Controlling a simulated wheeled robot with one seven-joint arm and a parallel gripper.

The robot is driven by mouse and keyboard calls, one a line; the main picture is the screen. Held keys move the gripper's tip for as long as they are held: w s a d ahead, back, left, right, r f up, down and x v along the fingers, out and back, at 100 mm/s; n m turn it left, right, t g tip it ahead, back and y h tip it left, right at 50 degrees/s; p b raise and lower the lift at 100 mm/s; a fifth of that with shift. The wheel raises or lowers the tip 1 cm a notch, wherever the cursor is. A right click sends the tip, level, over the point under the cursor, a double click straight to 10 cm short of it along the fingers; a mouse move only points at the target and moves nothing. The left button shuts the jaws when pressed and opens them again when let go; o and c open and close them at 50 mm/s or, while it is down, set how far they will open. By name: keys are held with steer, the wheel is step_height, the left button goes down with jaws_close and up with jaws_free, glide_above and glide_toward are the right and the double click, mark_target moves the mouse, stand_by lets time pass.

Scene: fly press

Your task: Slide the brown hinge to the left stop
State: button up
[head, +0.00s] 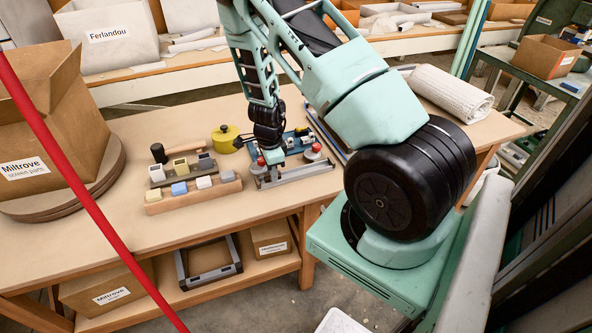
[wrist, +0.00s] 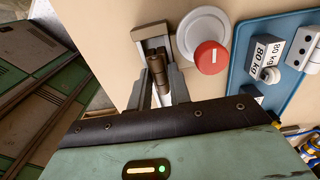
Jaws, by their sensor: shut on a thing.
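My gripper (head: 272,157) is low over the left part of a grey rail (head: 300,173) at the front of the workbench. In the wrist view my gripper's fingers (wrist: 163,88) are shut on the brown hinge (wrist: 158,68), one finger on each side. The hinge sits on the rail close to its end block (wrist: 146,46), at the top of the wrist view. I cannot tell whether the hinge touches this end. In the head view the hinge is hidden by my gripper.
A red button (wrist: 211,57) on a pale round base stands beside the rail, near the fingers. A blue plate (wrist: 250,55) with 80 kg weights lies beyond it. A wooden block rack (head: 195,195) is left of the rail. A yellow pot (head: 225,139) stands behind.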

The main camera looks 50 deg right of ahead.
steer(key=shift+w+a+p, duration=0.3)
steer(key=shift+w+a, duration=0.05)
steer(key=shift+a, duration=0.25)
steer(key=o, duration=0.9)
steer(key=shift+c, duration=1.3)
steer(key=shift+r, duration=0.1)
steer(key=shift+r+p, duration=3.2)
steer(key=shift+r, duration=0.3)
steer(key=shift+f, duration=0.1)
